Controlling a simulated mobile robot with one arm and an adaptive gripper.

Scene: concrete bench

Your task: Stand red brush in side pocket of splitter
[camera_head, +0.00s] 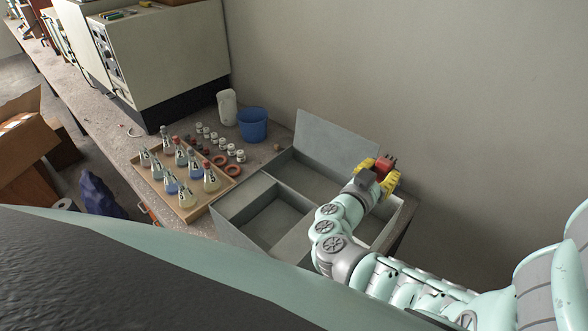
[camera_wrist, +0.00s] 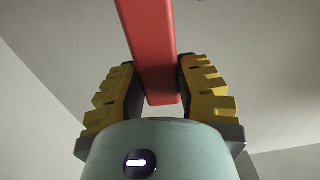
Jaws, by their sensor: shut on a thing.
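My gripper (camera_head: 376,174) is shut on the red brush (camera_head: 388,162) above the right part of the grey divided box, the splitter (camera_head: 228,232). In the wrist view the red brush (camera_wrist: 150,45) shows as a long red bar between the yellow fingers of my gripper (camera_wrist: 156,85). The brush's far end runs out of the top of that view. The splitter has several compartments and a raised grey panel at the back. My arm hides part of its right side, so I cannot tell which compartment lies directly below the brush.
A wooden tray (camera_head: 222,186) of several flasks stands left of the splitter. Small white jars (camera_head: 222,144), red rings (camera_head: 232,170), a blue cup (camera_head: 252,125) and a white container (camera_head: 227,107) stand behind it. A large cabinet (camera_head: 165,60) is at back left. The wall is close behind.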

